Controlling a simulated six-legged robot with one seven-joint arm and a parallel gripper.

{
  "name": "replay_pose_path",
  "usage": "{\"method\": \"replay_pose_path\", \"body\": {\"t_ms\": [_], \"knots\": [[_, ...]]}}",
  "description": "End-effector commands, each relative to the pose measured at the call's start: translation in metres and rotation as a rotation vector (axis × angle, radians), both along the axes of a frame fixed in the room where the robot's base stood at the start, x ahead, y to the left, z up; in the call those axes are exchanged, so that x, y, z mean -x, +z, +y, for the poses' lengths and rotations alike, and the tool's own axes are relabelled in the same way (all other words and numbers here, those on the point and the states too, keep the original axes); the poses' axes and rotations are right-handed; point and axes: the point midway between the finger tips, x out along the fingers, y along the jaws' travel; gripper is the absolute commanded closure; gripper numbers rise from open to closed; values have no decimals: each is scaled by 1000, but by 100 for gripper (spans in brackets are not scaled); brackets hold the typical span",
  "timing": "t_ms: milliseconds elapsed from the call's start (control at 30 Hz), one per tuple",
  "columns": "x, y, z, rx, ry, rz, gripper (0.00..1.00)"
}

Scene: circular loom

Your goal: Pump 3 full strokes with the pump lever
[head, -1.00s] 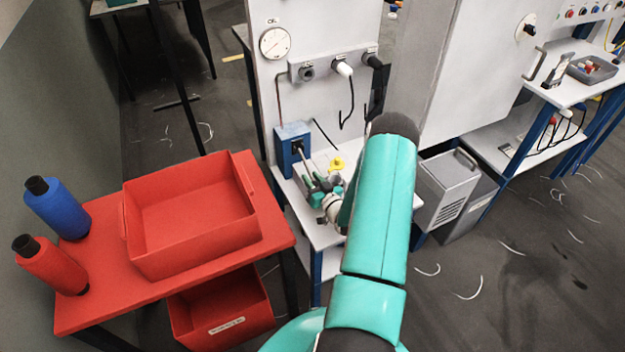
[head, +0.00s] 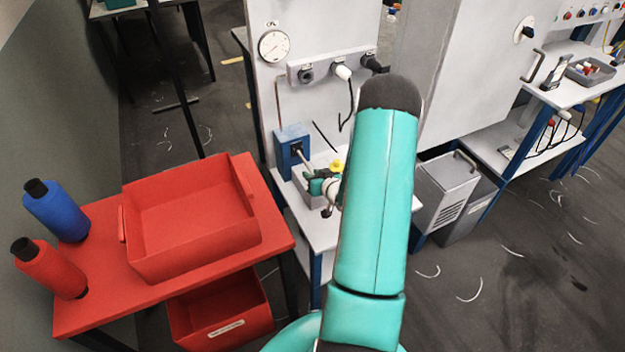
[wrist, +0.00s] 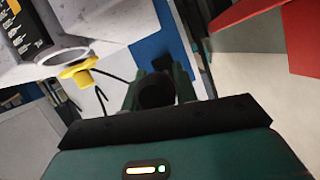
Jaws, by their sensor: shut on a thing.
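The blue pump (head: 292,148) stands on the white bench below the round gauge. Its lever (head: 307,163) slants down and to the right from the pump body. My gripper (head: 318,182) is at the lever's outer end and is shut on it; my arm hides part of the wrist. In the wrist view, the lever's dark round grip (wrist: 157,90) sits between the fingers of my gripper (wrist: 155,92). The blue pump body (wrist: 160,45) shows behind it.
A yellow knob (head: 337,165) is close to the right of my gripper. The gauge (head: 273,45) and a row of sockets (head: 325,70) are on the panel above. A red tray (head: 135,255) stands on the red table at left.

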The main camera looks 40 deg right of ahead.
Motion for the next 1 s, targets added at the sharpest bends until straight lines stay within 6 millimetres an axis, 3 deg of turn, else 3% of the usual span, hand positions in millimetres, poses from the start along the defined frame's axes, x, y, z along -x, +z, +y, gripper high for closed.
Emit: {"method": "replay_pose_path", "body": {"t_ms": [200,600,1000], "knots": [[-1,27,0,-54,1,183,100],[-6,52,-4,-125,-1,403,100],[-13,65,-5,-127,1,401,100]]}}
